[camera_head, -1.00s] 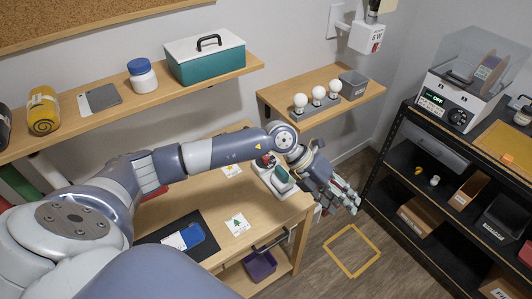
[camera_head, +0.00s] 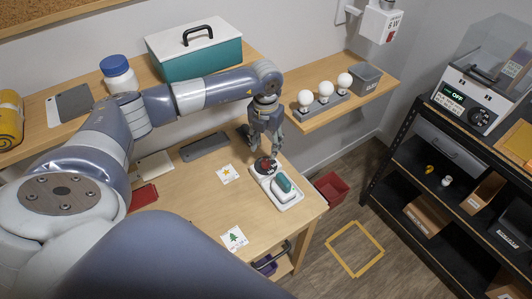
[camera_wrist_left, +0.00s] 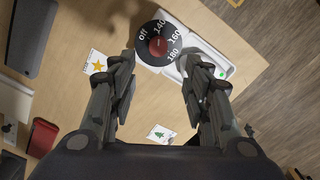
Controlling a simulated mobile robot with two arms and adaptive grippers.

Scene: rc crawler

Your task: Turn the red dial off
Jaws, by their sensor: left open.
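The red dial is a black disc with a red centre (camera_wrist_left: 157,45), marked "off", 140, 160 and 180 around its rim. It sits on a white device (camera_head: 287,198) with a teal part (camera_head: 283,183) on the table. The dial (camera_head: 265,167) shows in the head view just below my left gripper (camera_head: 263,150). In the left wrist view my open left gripper (camera_wrist_left: 158,62) has one finger on each side of the dial's lower part. I cannot tell whether the fingers touch it. My right gripper is not in view.
The table (camera_head: 190,215) holds a star card (camera_head: 227,173), a tree card (camera_head: 234,238) and a dark flat item (camera_head: 203,146). A wall shelf with several bulbs (camera_head: 325,90) is close to my left gripper. A red bin (camera_head: 331,186) stands beyond the table's right edge.

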